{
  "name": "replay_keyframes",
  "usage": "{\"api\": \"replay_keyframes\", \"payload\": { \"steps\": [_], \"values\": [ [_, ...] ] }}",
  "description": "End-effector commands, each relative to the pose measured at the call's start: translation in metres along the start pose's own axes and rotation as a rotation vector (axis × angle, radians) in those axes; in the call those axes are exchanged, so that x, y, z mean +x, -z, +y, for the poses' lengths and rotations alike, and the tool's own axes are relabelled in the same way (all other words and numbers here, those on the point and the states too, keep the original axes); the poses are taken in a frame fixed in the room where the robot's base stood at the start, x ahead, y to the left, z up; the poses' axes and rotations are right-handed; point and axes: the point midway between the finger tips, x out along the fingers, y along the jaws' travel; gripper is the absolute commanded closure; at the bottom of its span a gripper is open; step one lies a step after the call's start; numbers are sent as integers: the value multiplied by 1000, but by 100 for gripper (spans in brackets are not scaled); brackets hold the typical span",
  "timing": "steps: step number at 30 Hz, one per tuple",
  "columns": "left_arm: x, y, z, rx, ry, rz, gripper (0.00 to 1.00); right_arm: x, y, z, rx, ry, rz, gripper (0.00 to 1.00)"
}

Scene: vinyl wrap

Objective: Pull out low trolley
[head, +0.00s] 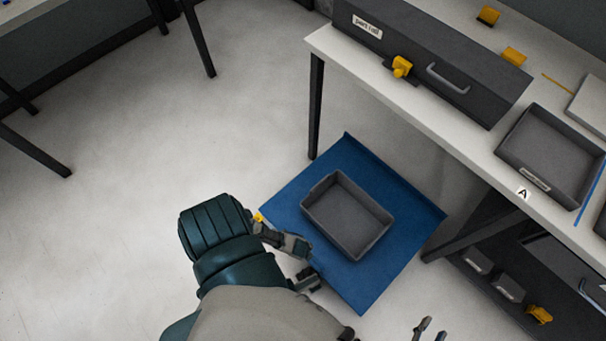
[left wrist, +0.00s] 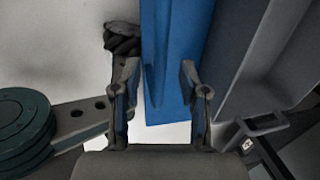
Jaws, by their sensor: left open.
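The low trolley (head: 372,265) is a blue flat platform on the floor, partly beneath the table. A grey open bin (head: 347,215) rests on it. My left gripper (head: 303,262) is at the trolley's near left edge. In the left wrist view its open fingers (left wrist: 160,95) are apart, with the trolley's blue edge (left wrist: 175,50) beyond and between them; I cannot tell whether they touch it. The bin's grey wall (left wrist: 265,55) shows to the right there. My right gripper (head: 431,330) shows only its two separated fingertips at the bottom edge, with nothing between them.
The white table (head: 420,125) carries a grey drawer unit (head: 430,60) with yellow clamps and a grey tray (head: 550,150) near label A. Its dark legs (head: 315,105) flank the trolley. Dark lower shelf (head: 500,265) holds small bins. Floor on the left (head: 120,200) is clear.

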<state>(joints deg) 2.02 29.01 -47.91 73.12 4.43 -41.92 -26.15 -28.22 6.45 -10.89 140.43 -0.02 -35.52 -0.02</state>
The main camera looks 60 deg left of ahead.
Motion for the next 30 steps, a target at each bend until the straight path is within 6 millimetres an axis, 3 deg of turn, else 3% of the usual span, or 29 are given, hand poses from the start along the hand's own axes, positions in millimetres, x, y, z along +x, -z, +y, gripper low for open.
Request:
{"api": "replay_keyframes", "payload": {
  "steps": [6, 13, 18, 30],
  "values": [
    [-45, -1, 0, 1, 0, 0, 57, 0, 0, 0, 0, 0, 0, 60],
    [-80, -2, 0, 0, -1, -2, 57, 0, 0, 0, 0, 0, 0, 60],
    [-90, -2, 0, -1, -2, -2, 57, 0, 0, 0, 0, 0, 0, 60],
    [-90, -2, 0, -1, -1, -2, 57, 1, 0, 0, 0, -1, 0, 60]
  ]
}}
